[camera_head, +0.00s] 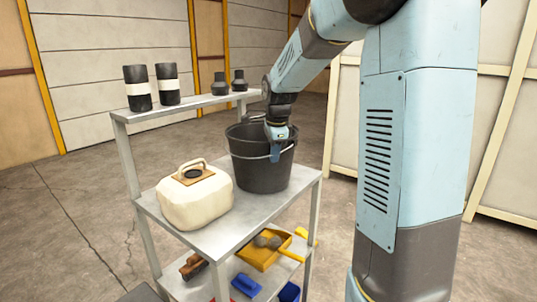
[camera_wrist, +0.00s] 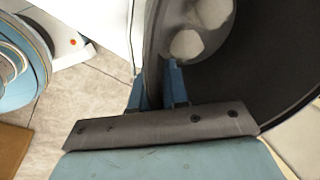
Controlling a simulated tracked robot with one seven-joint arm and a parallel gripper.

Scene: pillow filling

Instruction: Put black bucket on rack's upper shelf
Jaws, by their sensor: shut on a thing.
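The black bucket (camera_head: 262,172) is upright over the right part of the rack's broad upper shelf (camera_head: 222,238). Its base appears to be at the shelf surface; I cannot tell whether it bears fully on it. My gripper (camera_head: 276,150) points down at the bucket's near rim and is shut on its wall. In the wrist view, the blue fingers (camera_wrist: 158,82) straddle the rim, with the dark bucket (camera_wrist: 255,75) filling the right side. Grey-white patches show inside it, unclear what they are.
A cream jug (camera_head: 195,205) stands left of the bucket on the same shelf. Dark jars (camera_head: 138,97) stand on the narrow ledge behind. The lower shelf holds a yellow dustpan (camera_head: 258,256), a blue tool (camera_head: 245,285) and brushes. Pale panels stand at right.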

